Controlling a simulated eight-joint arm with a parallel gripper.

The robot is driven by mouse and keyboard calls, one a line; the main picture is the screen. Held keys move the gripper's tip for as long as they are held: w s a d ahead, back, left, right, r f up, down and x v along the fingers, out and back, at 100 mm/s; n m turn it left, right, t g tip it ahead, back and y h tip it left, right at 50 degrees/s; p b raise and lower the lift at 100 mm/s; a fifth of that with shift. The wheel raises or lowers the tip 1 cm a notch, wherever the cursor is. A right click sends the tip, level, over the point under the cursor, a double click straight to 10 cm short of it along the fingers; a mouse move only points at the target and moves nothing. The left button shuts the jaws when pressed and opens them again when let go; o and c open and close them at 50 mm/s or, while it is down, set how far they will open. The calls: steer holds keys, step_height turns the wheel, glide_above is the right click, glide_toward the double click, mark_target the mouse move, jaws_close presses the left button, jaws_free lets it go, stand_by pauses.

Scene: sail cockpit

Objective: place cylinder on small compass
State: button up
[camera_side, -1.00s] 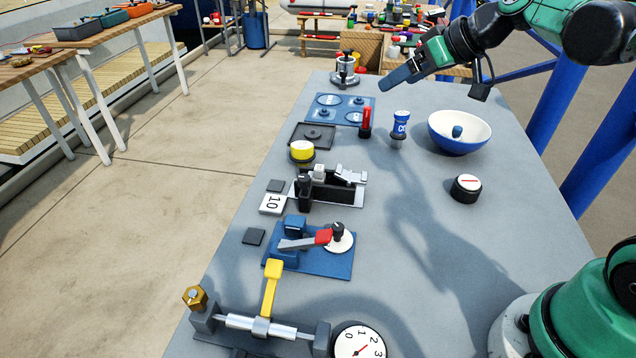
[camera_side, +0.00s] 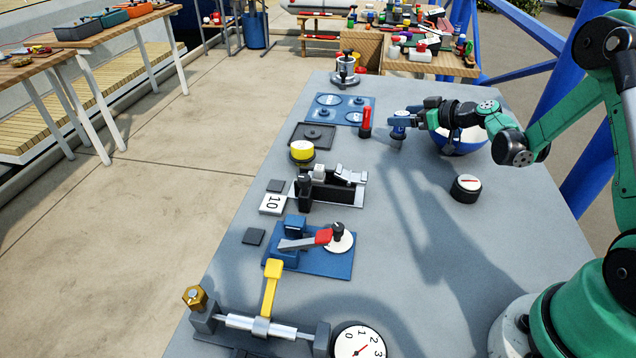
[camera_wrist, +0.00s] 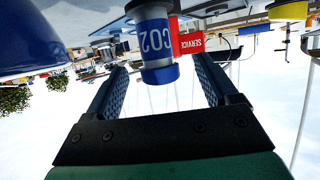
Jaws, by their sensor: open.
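The small compass (camera_side: 466,186), a short black round body with a white face and red needle, sits on the table at the right, nearer the base.
A blue bowl (camera_side: 461,147) stands just right of the cylinder, partly behind my gripper. A red upright cartridge (camera_side: 365,122) stands close on the left. A yellow-topped round piece (camera_side: 302,150) and a black clamp fixture (camera_side: 328,188) lie further left. Table is clear between cylinder and compass.

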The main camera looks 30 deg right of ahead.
steer(key=shift+x, duration=1.55)
jaws_close()
steer(key=shift+r, duration=0.1)
